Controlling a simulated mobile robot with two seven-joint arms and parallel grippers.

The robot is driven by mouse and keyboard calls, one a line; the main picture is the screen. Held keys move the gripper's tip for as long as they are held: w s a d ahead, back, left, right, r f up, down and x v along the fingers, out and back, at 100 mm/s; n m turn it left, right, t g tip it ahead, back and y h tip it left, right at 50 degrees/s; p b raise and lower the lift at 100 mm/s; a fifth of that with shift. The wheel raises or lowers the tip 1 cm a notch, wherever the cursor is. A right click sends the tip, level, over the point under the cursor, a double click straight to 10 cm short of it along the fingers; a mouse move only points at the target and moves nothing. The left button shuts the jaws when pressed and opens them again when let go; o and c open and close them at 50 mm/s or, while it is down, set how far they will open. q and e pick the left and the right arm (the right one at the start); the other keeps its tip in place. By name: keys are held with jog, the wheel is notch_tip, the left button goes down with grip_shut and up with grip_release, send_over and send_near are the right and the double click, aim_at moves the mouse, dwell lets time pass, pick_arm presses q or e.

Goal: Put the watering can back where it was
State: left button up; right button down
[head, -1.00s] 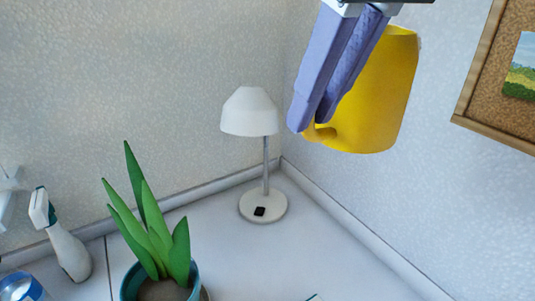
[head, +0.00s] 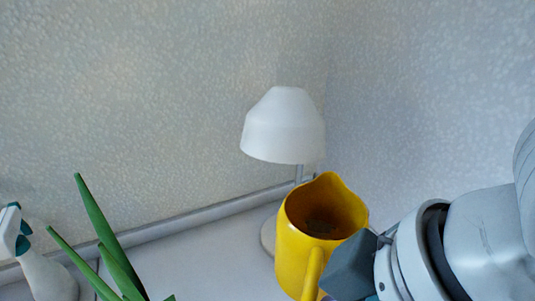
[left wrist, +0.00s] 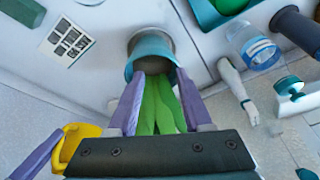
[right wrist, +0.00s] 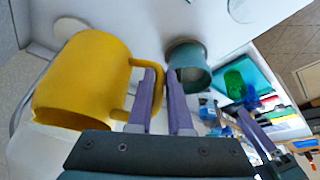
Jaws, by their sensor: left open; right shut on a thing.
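The yellow watering can (head: 296,232) is upright in the lower middle of the head view, in front of the lamp, with its opening showing. My right gripper (right wrist: 161,82) is shut on its handle; the dark gripper body (head: 350,266) covers part of the can's right side. The can fills the left of the right wrist view (right wrist: 85,75). Its underside is hidden in the head view, so I cannot tell whether it touches the surface. My left gripper (left wrist: 159,78) is open and empty, with the potted plant (left wrist: 157,105) seen between its fingers.
A white desk lamp (head: 284,125) stands in the corner behind the can. The plant's leaves (head: 100,235) and a spray bottle (head: 40,270) are at the left. The white surface (head: 195,255) is clear between plant and can. A teal tray (right wrist: 240,75) and several small items lie beyond the pot.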

jog(key=shift+s+f+b, duration=0.15)
jog(key=shift+f+b, duration=4)
jog(key=shift+f, duration=6.1)
jog(key=shift+f, duration=0.2)
jog(key=c, duration=0.8)
grip_release()
jog(key=shift+d+m, duration=0.1)
jog(key=shift+m, duration=0.2)
jog(key=shift+c, duration=0.2)
